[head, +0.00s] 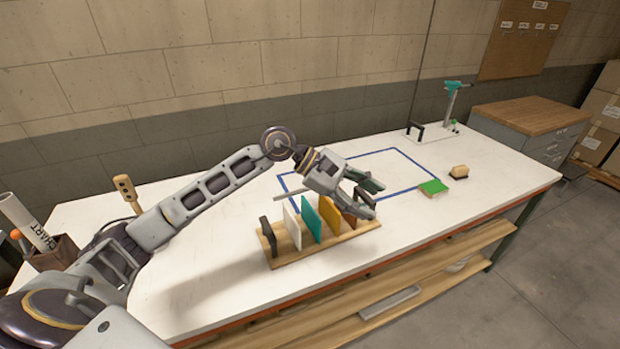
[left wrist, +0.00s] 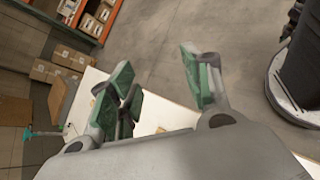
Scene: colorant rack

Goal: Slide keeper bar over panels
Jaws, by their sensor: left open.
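A wooden rack (head: 284,259) stands on the white table with upright panels in a row: a white panel (head: 292,226), a teal panel (head: 311,218), a yellow panel (head: 329,215) and a brown panel at the right, partly hidden. A dark end post (head: 268,236) stands at its left end. A thin grey bar (head: 290,193), probably the keeper bar, shows behind the panels; its right part is hidden by my gripper, and I cannot tell what it rests on. My left gripper (head: 371,193) is open above the rack's right end. Its spread fingers (left wrist: 160,78) show nothing between them in the left wrist view.
A blue outline (head: 409,157) marks the table behind the rack. A green pad (head: 433,187) and a tan block (head: 459,171) lie to the right. A teal-topped stand (head: 450,100) is at the back right. A holder with a chart roll (head: 28,222) stands at the left.

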